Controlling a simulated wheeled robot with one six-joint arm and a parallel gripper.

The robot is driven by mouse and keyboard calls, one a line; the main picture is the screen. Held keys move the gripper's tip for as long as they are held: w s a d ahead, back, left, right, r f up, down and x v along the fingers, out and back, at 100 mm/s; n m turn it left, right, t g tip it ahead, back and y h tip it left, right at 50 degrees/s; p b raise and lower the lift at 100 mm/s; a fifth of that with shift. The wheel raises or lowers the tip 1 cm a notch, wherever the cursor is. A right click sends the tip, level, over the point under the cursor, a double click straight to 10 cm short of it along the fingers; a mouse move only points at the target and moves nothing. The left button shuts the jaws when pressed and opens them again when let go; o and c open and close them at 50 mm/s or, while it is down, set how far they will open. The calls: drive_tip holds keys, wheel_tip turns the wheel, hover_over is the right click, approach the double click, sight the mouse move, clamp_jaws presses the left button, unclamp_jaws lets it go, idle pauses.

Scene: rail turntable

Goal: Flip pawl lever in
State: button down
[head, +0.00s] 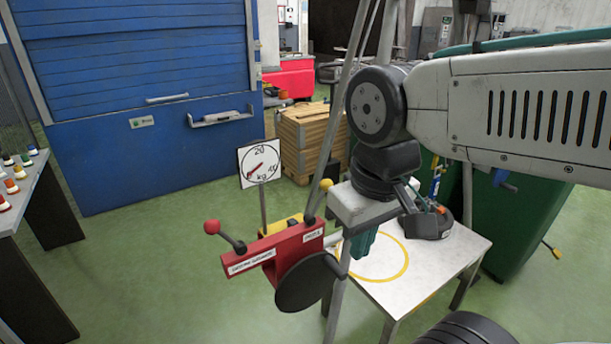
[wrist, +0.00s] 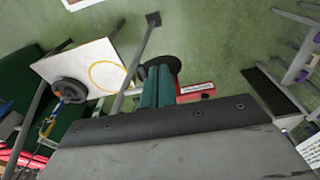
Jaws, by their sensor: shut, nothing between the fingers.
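A red housing (head: 285,250) with white labels, too small to read, stands left of my gripper in the head view. A lever with a red ball knob (head: 212,227) sticks out at its upper left; another with a yellow ball knob (head: 325,185) stands at its right. I cannot tell from the labels which is the pawl lever. A dark round disc (head: 306,282) is on the housing's front. My gripper (head: 361,246) has teal fingers, shut and empty, pointing down right of the housing. In the wrist view the fingers (wrist: 157,82) partly cover the disc (wrist: 165,66), with the red housing (wrist: 196,90) beside it.
A dial gauge (head: 260,163) stands behind the housing. A white table (head: 435,268) with a yellow ring is to the right, near a green bin (head: 535,220). Grey posts rise close to my gripper.

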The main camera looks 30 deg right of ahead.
drive_tip(key=w+d+r+m, duration=0.2)
drive_tip(key=w+r+m, duration=0.1)
drive_tip(key=w, duration=0.5)
drive_tip(key=m+y, duration=0.1)
drive_tip(key=m, duration=0.8)
hover_over(319, 200)
drive_tip(key=w+d, duration=0.2)
drive_tip(key=d, duration=0.7)
wheel_tip(319, 200, down, 2)
drive_tip(key=shift+w+d+f, duration=0.1)
drive_tip(key=shift+w+d, duration=0.05)
drive_tip(key=shift+f, duration=0.1)
drive_tip(key=a+f, duration=0.4)
drive_tip(key=f, duration=0.4)
drive_tip(key=shift+s+f, duration=0.2)
drive_tip(key=shift+s, duration=0.05)
